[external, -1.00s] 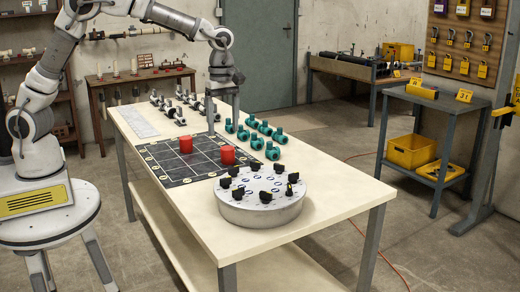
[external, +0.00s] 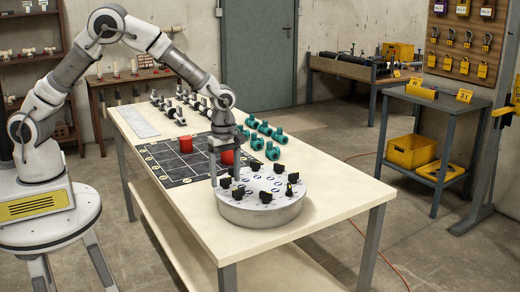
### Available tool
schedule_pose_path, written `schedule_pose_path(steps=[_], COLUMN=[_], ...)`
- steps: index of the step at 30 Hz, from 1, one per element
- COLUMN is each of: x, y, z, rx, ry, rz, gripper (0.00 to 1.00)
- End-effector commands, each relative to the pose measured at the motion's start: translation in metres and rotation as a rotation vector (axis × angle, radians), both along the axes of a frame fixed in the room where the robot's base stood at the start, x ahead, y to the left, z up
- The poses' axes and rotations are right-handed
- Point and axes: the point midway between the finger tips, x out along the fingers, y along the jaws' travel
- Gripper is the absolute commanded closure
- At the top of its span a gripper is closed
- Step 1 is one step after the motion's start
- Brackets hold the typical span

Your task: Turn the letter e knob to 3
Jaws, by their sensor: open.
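A round grey drum (external: 262,208) stands on the near right part of the cream table. Several black knobs sit in a ring on its top, among them one at the front right (external: 289,193) and one at the front left (external: 238,194). Letters and numbers on the drum are too small to read, so I cannot tell which knob is e or where it points. My gripper (external: 225,182) points down at the drum's left rear edge, close to the knobs there. It is open, and I see nothing held. Whether a finger touches a knob cannot be told.
Several teal pipe fittings (external: 272,151) stand behind. The table's front right corner (external: 350,200) is clear.

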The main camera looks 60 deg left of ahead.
Motion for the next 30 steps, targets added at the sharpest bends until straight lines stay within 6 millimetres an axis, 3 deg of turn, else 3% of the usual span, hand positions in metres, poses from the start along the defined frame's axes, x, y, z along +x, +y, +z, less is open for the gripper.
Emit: schedule_pose_path(steps=[5, 18, 30], x=[-0.0001, -0.0001, 0.0000], y=[0.0001, 0.0000, 0.0001], z=[-0.0001, 0.0002, 0.0005], rx=[0.000, 0.000, 0.000], ry=[0.001, 0.001, 0.001], rz=[0.000, 0.000, -0.058], gripper=[0.24, 1.00, 1.00])
